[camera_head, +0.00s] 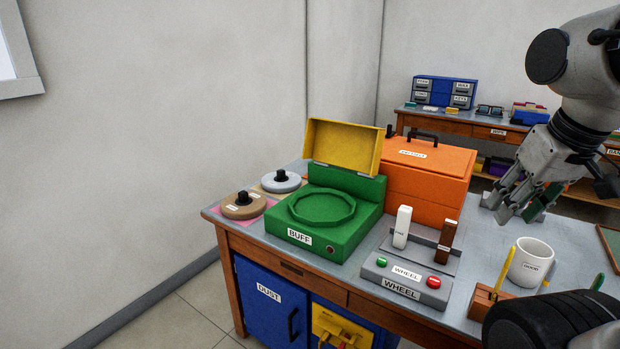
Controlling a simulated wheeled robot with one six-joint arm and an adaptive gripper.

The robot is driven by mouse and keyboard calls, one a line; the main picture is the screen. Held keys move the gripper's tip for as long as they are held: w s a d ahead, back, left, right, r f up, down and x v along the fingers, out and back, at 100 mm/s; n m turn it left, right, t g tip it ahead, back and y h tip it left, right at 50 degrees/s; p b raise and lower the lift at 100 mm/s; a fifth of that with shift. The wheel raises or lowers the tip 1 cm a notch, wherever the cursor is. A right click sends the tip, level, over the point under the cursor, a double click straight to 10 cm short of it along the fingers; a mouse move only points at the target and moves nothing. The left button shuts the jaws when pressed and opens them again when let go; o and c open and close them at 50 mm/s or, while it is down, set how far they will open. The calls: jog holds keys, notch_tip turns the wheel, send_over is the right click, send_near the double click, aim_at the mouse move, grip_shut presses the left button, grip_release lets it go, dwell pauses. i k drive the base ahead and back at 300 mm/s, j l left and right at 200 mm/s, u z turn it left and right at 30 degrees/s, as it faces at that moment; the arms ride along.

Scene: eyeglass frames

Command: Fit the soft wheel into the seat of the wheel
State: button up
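Two round wheels with black knobs lie at the table's left end. One is tan-brown (244,207) on a pink mat; the other is pale grey (281,184) on a tan mat. Their labels are too small to read, so I cannot tell which is the soft one. The green machine labelled BUFF (350,241) has an empty-looking, many-sided round seat (322,207) on top, and its yellow lid (343,146) stands open behind. My gripper (512,209) is at the right, over the table's far side, well away from the wheels. Its fingers are spread, with nothing seen between them.
A grey WHEEL control box (404,282) with green and red buttons stands right of the machine. An orange case (428,180) stands behind. The wall side is clear.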

aim_at(323, 208)
jog(key=i+j+z, duration=0.25)
jog(key=j+z, duration=0.25)
jog(key=i+j+z, duration=0.1)
jog(key=j+z, duration=0.2)
jog(key=i+j+z, duration=0.25)
jog(key=j, duration=1.1)
jog(key=j+z, duration=0.2)
jog(key=j, duration=2.05)
jog(key=i+j, duration=0.1)
jog(key=j, duration=0.85)
